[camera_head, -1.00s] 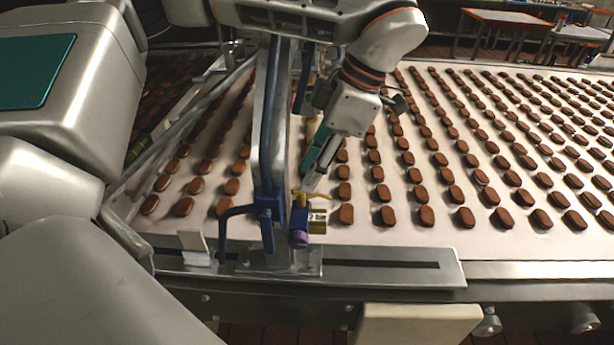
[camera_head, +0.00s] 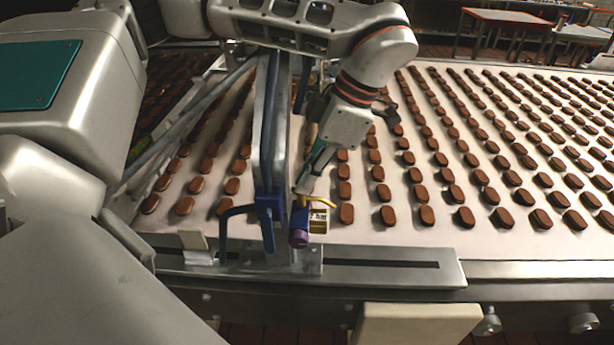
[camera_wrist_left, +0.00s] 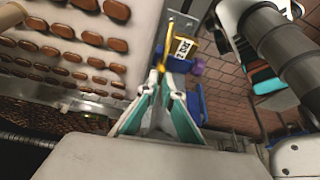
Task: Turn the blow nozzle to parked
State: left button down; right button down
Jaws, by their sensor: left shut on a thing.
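The blow nozzle (camera_head: 299,222) is a blue body with a purple end, mounted on the blue and grey frame at the belt's near edge. It has a yellow lever (camera_head: 322,201) and a yellow-edged tag (camera_head: 318,221) with dark print. My left gripper (camera_head: 303,190) reaches down from above, its fingers shut at the yellow lever. In the left wrist view the fingertips (camera_wrist_left: 157,75) meet at the yellow lever (camera_wrist_left: 162,56), with the tag (camera_wrist_left: 183,47) just beyond. The exact contact is small and partly hidden. My right gripper is not in view.
A pale conveyor belt (camera_head: 450,235) carries rows of brown biscuits on both sides of the upright frame (camera_head: 268,150). A metal rail with a dark slot (camera_head: 380,264) runs along the near edge. A bent blue handle (camera_head: 228,215) stands left of the nozzle.

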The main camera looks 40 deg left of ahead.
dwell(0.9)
pick_arm(q)
jog(key=c, duration=2)
grip_release()
jog(key=shift+c, duration=0.2)
jog(key=v, duration=1.2)
jog(key=shift+c, duration=0.3)
